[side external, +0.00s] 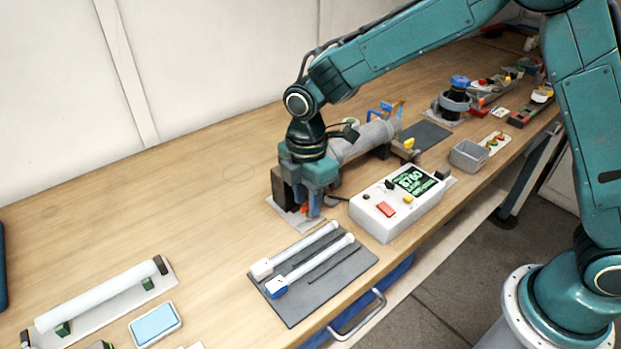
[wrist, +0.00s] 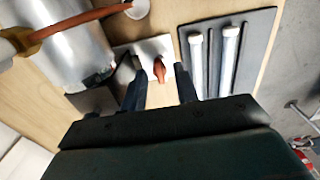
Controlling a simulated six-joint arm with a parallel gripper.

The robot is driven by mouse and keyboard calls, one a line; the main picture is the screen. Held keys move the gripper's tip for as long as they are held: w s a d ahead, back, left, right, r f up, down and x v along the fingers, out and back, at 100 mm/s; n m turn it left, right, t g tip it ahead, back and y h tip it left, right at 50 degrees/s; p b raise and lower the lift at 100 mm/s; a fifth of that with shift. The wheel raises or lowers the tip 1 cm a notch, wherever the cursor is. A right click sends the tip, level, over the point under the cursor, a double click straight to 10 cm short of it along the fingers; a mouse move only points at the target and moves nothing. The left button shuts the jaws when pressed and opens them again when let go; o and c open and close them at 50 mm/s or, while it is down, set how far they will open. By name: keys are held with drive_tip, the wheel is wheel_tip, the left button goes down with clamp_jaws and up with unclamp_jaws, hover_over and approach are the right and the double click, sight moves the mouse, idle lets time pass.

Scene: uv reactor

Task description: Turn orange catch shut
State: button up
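The orange catch (wrist: 158,68) shows in the wrist view as a small orange knob on a pale plate, between my finger tips. In the side view only a bit of orange (side external: 304,210) shows, low between my fingers. My gripper (wrist: 161,82) is open, with one finger on each side of the catch; I cannot tell whether either finger touches it. In the side view my gripper (side external: 308,207) points down at the near end of the grey reactor cylinder (side external: 365,140), which also fills the upper left of the wrist view (wrist: 65,50).
A grey mat (side external: 318,291) with two white tubes lies in front of my gripper. A white control box (side external: 395,208) with a green display stands to the right. A long white tube (side external: 100,294) on a stand is at the left. Bare tabletop lies left of my gripper.

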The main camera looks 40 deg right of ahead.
clamp_jaws()
drive_tip(key=shift+m, duration=0.3)
drive_tip(key=m, duration=0.6)
drive_tip(key=shift+d+m, duration=0.1)
drive_tip(key=shift+m, duration=0.2)
drive_tip(key=m, duration=1)
drive_tip(key=shift+m, duration=0.4)
idle(0.3)
